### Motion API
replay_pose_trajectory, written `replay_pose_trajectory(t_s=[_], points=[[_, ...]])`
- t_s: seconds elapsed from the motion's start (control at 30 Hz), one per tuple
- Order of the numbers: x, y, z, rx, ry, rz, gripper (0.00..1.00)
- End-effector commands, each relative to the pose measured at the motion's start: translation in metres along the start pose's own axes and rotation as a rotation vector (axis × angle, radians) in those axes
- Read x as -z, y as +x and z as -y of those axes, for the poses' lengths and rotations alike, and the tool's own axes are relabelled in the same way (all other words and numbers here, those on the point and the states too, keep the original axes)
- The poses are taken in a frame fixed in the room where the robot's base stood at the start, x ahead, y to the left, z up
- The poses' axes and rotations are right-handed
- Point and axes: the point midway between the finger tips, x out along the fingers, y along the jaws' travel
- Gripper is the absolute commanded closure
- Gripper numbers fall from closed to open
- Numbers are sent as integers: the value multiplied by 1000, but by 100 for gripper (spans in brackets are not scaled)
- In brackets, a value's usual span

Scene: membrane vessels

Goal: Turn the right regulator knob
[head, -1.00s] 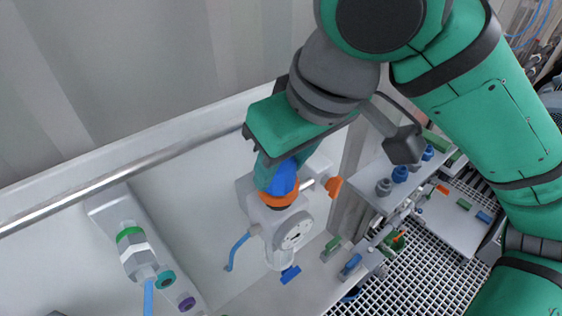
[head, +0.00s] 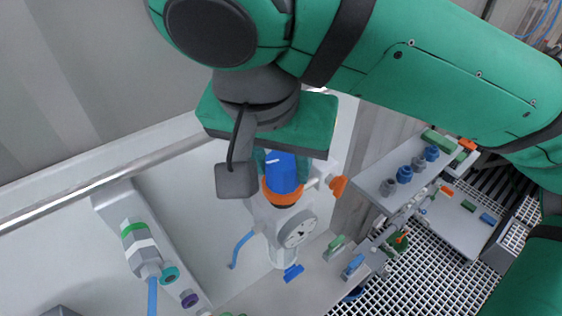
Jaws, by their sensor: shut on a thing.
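The right regulator stands in the middle of the head view, with a grey body, a round white gauge (head: 297,229) and an orange ring (head: 282,195). Its blue knob (head: 284,172) sits on top of the orange ring. My gripper (head: 282,158), with a green body, comes down from above and is shut on the blue knob. Its fingers are mostly hidden behind the gripper body and the knob. A grey block on a bracket (head: 236,180) on my wrist hangs to the left of the knob.
An orange fitting (head: 338,186) sticks out right of the regulator. A grey shelf with several blue and grey knobs (head: 404,174) is further right. At left is a fitting with a green ring (head: 133,229). A metal rail (head: 70,209) runs along the wall.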

Motion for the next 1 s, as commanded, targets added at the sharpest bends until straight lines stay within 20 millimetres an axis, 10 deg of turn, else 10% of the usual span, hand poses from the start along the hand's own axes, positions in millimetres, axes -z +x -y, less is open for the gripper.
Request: replay_pose_trajectory(t_s=[1.0], points=[[0,0,2,-183,432,2,82]])
